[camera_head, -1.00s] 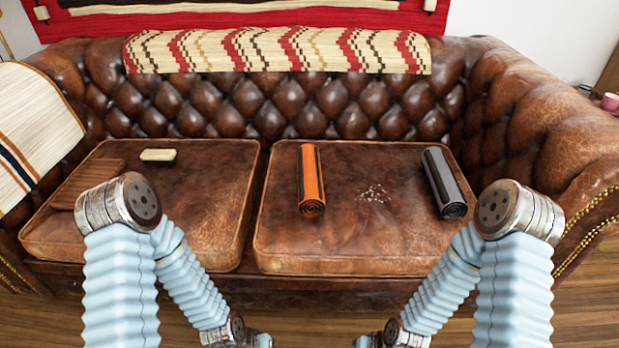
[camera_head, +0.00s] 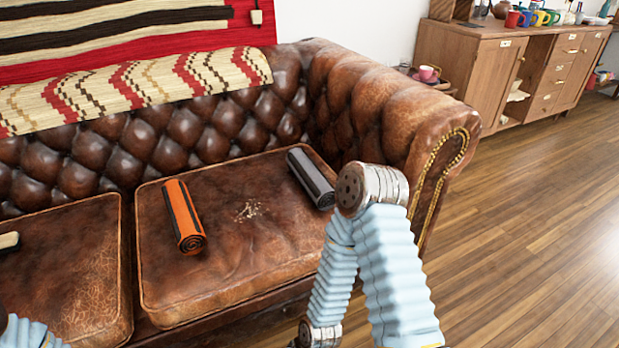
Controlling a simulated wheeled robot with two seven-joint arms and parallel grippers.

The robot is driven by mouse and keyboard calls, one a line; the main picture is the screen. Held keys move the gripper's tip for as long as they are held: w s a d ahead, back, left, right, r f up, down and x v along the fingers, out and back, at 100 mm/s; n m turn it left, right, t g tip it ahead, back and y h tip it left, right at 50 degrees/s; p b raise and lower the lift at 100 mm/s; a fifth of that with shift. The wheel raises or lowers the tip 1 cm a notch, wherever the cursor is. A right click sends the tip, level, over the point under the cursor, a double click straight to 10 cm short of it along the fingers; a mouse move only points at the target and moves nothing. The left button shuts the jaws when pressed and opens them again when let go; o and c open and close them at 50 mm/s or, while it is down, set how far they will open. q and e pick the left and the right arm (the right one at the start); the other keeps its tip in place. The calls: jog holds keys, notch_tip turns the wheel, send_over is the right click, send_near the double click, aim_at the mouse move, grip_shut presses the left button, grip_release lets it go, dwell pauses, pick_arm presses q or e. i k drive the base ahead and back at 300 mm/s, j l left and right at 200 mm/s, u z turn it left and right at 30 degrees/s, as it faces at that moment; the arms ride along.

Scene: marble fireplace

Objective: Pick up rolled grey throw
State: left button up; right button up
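The rolled grey throw (camera_head: 311,178) lies on the right seat cushion of the brown leather sofa, near the right armrest. It is grey with a dark stripe, and its rolled end faces the front. My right arm is in front of and to the right of it, with the elbow close to the throw's near end in the picture. My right gripper is below the bottom edge, out of view. Only a bit of my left arm shows at the lower left corner, and my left gripper is out of view.
An orange and black rolled throw (camera_head: 184,216) lies left of the grey one, with crumbs (camera_head: 249,210) between them. The padded right armrest (camera_head: 385,100) rises beside the grey throw. A wooden sideboard (camera_head: 490,75) with mugs stands at the back right. The wooden floor (camera_head: 520,220) is clear.

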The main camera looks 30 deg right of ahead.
aim_at(319, 190)
jog(key=l+u, duration=0.25)
jog(key=l, duration=1.45)
jog(key=k, duration=0.1)
